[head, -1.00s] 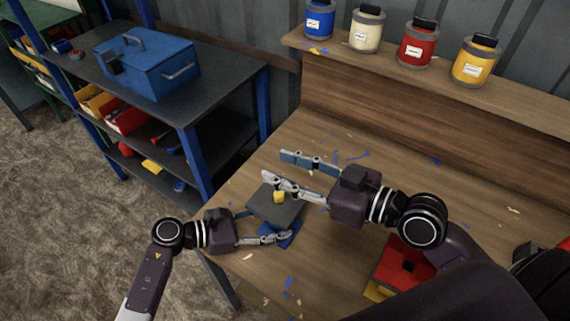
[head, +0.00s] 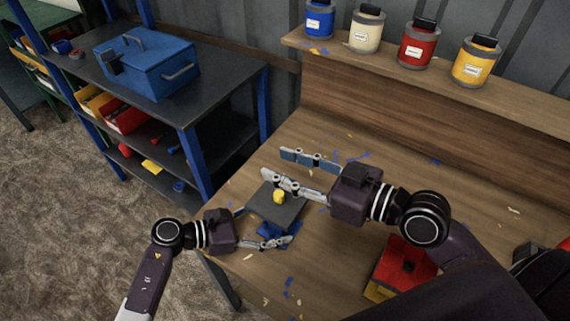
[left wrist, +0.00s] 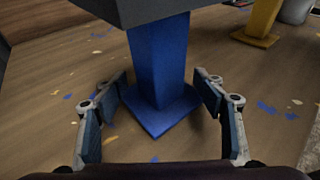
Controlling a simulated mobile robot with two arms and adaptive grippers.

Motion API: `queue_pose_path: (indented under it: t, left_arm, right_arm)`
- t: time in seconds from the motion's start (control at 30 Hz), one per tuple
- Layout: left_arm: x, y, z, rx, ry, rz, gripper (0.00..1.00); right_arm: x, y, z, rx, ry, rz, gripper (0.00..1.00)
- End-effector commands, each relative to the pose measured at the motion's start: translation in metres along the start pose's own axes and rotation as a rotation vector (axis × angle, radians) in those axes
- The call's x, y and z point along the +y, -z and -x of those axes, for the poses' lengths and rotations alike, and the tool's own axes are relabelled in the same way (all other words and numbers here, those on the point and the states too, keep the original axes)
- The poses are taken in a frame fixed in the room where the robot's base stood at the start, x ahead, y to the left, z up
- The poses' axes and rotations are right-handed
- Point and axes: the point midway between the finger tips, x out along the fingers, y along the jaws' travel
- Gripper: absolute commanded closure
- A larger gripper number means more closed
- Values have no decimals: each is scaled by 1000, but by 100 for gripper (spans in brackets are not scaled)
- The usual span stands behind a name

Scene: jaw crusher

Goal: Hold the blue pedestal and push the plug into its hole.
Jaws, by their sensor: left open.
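The blue pedestal (left wrist: 160,65) stands upright on the wooden table, with a dark grey square top (head: 265,211). My left gripper (head: 265,226) is open, low around the pedestal, one finger on each side. In the left wrist view its fingers (left wrist: 158,88) flank the blue column with gaps. My right gripper (head: 273,163) is open and empty, its fingers spread beyond the plug in the picture, one close to the top's far edge.
A red-topped block with a yellow base (head: 403,262) stands on the table, under my right arm. A yellow stand (left wrist: 262,18) shows behind in the left wrist view. Paint jars (head: 417,45) line the back ledge. A blue toolbox (head: 147,60) sits on the left shelf.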

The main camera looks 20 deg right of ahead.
Motion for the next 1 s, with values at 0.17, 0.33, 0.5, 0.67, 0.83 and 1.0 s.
queue_pose_path:
  t: [0.17, 0.33, 0.5, 0.67, 0.83, 1.0]
  left_arm:
    - [0, 1, 18, 3, -1, -1, 36]
    - [0, 2, 54, 5, -2, -1, 36]
    - [0, 2, 89, 4, -2, 0, 36]
    - [0, 1, 110, 2, 0, 1, 36]
    - [0, 0, 119, 0, 0, 0, 36]
    - [0, 0, 120, 0, 0, 0, 36]
  right_arm:
    - [0, 0, 0, 0, 0, 0, 64]
    - [0, 0, 0, 0, 0, 0, 64]
    - [0, 0, 0, 0, 0, 0, 64]
    - [0, 0, 0, 0, 0, 0, 64]
    - [0, 0, 0, 0, 0, 0, 64]
    - [0, 0, 0, 0, 0, 0, 64]
